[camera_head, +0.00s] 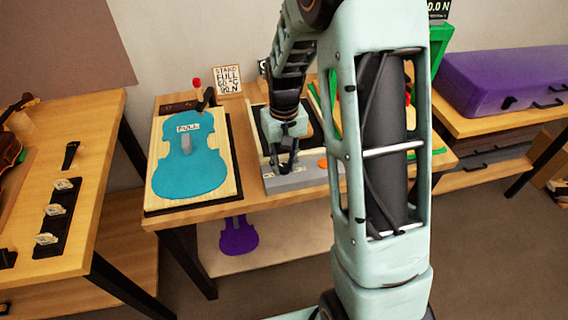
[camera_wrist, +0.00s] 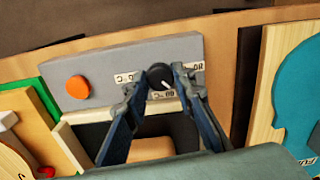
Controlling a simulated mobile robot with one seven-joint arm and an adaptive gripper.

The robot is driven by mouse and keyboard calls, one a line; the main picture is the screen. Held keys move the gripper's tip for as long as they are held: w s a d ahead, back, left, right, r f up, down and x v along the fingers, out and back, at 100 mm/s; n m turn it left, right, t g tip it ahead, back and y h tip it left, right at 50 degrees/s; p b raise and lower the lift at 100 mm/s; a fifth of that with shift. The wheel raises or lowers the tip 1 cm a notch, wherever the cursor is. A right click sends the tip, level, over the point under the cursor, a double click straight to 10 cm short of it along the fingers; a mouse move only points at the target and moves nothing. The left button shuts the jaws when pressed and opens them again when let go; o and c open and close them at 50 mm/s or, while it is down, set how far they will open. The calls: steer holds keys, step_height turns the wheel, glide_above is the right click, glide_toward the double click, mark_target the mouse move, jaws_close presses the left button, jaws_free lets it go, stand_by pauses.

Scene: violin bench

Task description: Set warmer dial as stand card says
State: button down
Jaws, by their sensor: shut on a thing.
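The stand card (camera_head: 229,80) stands at the back of the bench. It seems to read STAND, FULL, 60 °C, 90 N, in small print. The warmer (camera_head: 300,180) is a grey box at the bench's front edge; its grey panel (camera_wrist: 190,48) fills the middle of the wrist view. The black round dial (camera_wrist: 160,75) has a light pointer mark and small white labels around it, too small to read surely. My gripper (camera_wrist: 160,82) is closed around the dial, one fingertip on each side. In the head view my gripper (camera_head: 286,160) hides the dial.
An orange button (camera_wrist: 77,87) sits on the same panel, left of the dial in the wrist view. A blue violin-shaped plate (camera_head: 190,165) labelled FULL lies left of the warmer. A purple case (camera_head: 505,80) lies on the right bench. Green-edged parts stand near the warmer.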

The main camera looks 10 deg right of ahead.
mark_target(284, 167)
steer(key=m, duration=0.3)
steer(key=shift+m, duration=0.4)
steer(key=shift+w+r+m, duration=0.1)
steer(key=shift+m, duration=1.8)
steer(key=c, duration=1.6)
jaws_free()
step_height(284, 167, up, 12)
